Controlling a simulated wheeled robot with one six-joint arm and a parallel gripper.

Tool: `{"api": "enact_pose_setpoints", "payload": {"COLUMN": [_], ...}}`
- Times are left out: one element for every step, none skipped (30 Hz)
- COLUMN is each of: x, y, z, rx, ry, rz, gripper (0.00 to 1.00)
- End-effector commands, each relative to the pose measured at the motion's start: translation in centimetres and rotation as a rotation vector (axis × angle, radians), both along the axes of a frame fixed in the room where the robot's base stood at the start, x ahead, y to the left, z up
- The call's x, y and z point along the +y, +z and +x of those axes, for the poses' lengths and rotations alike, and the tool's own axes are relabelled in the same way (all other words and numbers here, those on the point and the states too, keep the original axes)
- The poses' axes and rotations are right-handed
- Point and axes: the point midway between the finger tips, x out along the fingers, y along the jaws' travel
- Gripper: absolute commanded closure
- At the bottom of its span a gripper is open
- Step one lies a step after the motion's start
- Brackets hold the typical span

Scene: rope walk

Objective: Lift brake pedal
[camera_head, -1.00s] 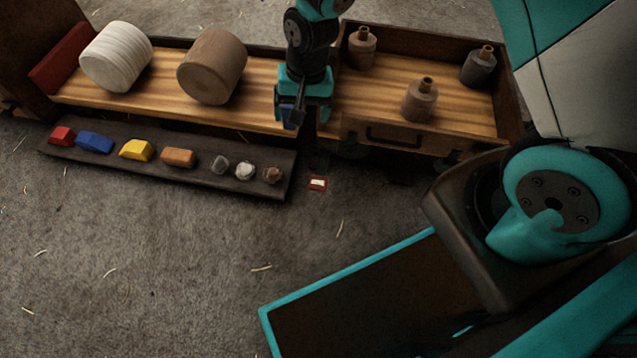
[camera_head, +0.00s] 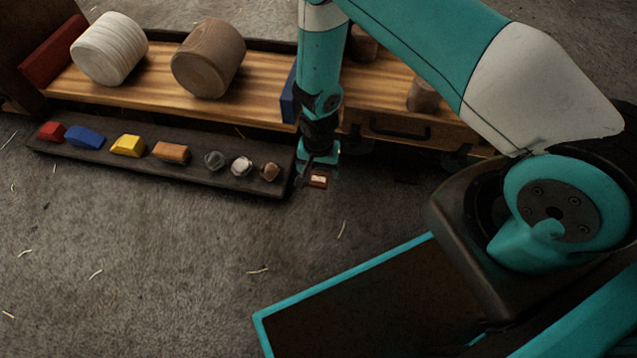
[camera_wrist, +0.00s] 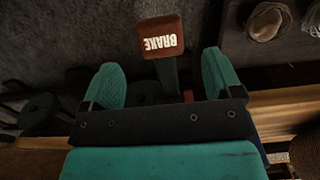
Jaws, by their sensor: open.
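The brake pedal (camera_wrist: 161,37) is a small rust-red pad with the white word BRAKE on a dark stem. In the wrist view it is at the top centre, beyond the fingertips and roughly in line with the gap between them. In the head view the pedal (camera_head: 318,180) sits low at the front of the cart, just right of the dark tray's end. My gripper (camera_head: 306,178) points down right beside it. In the wrist view my gripper (camera_wrist: 163,80) has its two teal fingers apart, with the pedal's stem showing between them. Whether they touch the stem I cannot tell.
A dark tray (camera_head: 200,178) with several small coloured blocks and stones lies left of my gripper. The wooden cart (camera_head: 140,95) behind carries a white and a brown drum. A drawer handle (camera_head: 400,130) is to the right. Grey floor in front is clear.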

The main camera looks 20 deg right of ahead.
Motion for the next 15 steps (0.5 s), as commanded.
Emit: {"api": "enact_pose_setpoints", "payload": {"x": [0.0,0.0,0.0,0.0,0.0,0.0,0.0,0.0,0.0,0.0,0.0,0.0,0.0,0.0,0.0], "y": [-1.8,-2.4,-3.1,-3.6,-4.0,-4.6,-4.9,-5.2,-5.5,-5.7,-5.8,-6.0,-6.0,-6.1,-6.1], "z": [0.0,0.0,-0.1,0.0,0.0,0.0,0.0,0.0,0.0,0.0,0.0,0.0,0.0,0.0,0.0], "rx": [0.001,0.001,0.001,0.001,0.0,0.001,0.001,0.001,0.0,-0.001,-0.001,-0.001,-0.001,-0.001,-0.001], "ry": [0.0,0.0,0.0,0.0,0.0,0.0,0.0,0.0,0.0,0.0,0.0,0.0,0.0,0.0,0.0], "rz": [0.001,0.0,0.0,0.001,0.0,0.001,0.0,0.001,0.0,0.001,0.001,0.001,0.001,0.001,0.001], "gripper": [0.15,0.15,0.15,0.15,0.15,0.15,0.15,0.15,0.15,0.15,0.15,0.15,0.15,0.15,0.15]}}
